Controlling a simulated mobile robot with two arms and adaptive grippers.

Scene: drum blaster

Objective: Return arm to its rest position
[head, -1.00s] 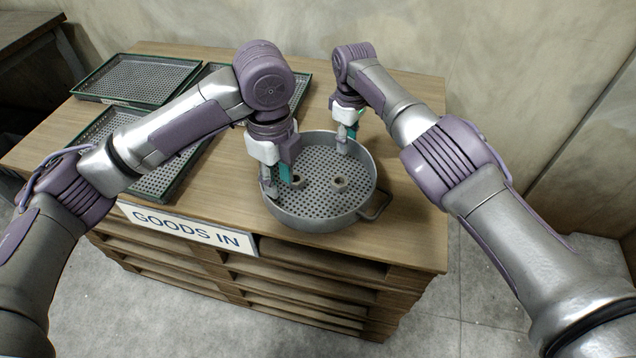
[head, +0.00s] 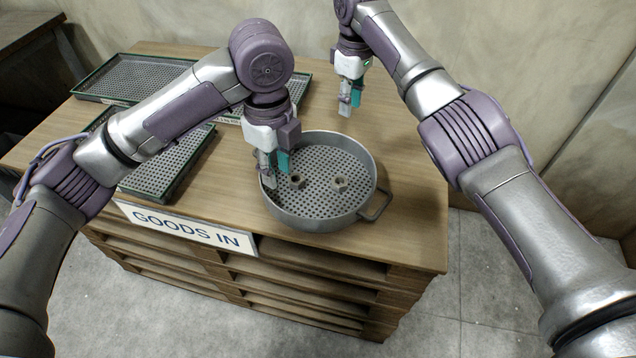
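My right gripper (head: 346,108) is raised above the table behind the round basket, with nothing seen in it. Its fingers look close together, but I cannot tell if they are fully shut. My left gripper (head: 276,184) is at the left rim of the round perforated basket (head: 330,222), its fingers pointing down. One finger is near the basket wall; the finger gap is hard to see. Inside the basket lie two nut-like metal parts, one (head: 297,181) beside the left gripper and one (head: 340,183) near the middle.
The basket stands on a wooden pallet table (head: 415,225) with a "GOODS IN" sign (head: 185,228). Green-edged perforated trays lie at the back left (head: 133,77), at the left (head: 165,165) and behind my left arm. A wall (head: 500,80) rises behind. The table's right side is clear.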

